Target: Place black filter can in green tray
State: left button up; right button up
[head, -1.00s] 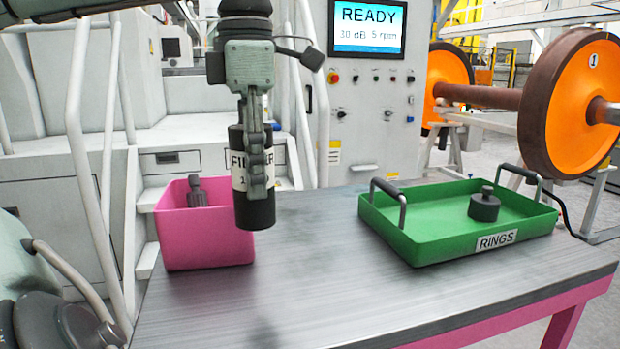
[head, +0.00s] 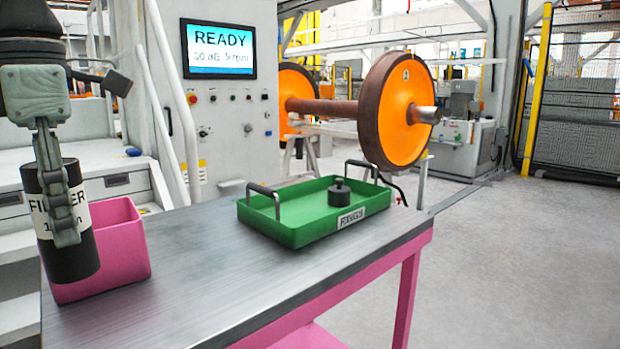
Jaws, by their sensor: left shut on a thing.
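My left gripper (head: 60,205) is shut on the black filter can (head: 76,262), which has a white label reading in part "FILTER". The can hangs nearly upright at the left of the head view, in front of the pink bin. The green tray (head: 290,237) sits on the grey table, to the right of the can and well apart from it. It has two grey handles and a label that seems to read "RINGS". A dark grey knobbed weight (head: 339,195) stands inside the tray toward its right. My right gripper is not in view.
The pink bin (head: 125,245) stands at the table's left, partly hidden by the can. The grey table top (head: 210,290) is clear between bin and tray. A control cabinet with a READY screen (head: 218,48) and an orange wheelset (head: 400,110) stand behind. Open floor lies right.

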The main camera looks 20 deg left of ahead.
aim_at(318, 192)
jog(key=k+u, duration=0.15)
jog(key=u, duration=0.35)
jog(key=k+u, duration=0.1)
jog(key=u, duration=0.35)
jog(key=l+u, duration=0.1)
jog(key=u, duration=0.25)
jog(key=l+u, duration=0.1)
jog(key=u, duration=0.25)
jog(key=i+l+u, duration=0.1)
jog(key=u, duration=0.25)
jog(key=l, duration=4.3)
jog(key=i, duration=0.55)
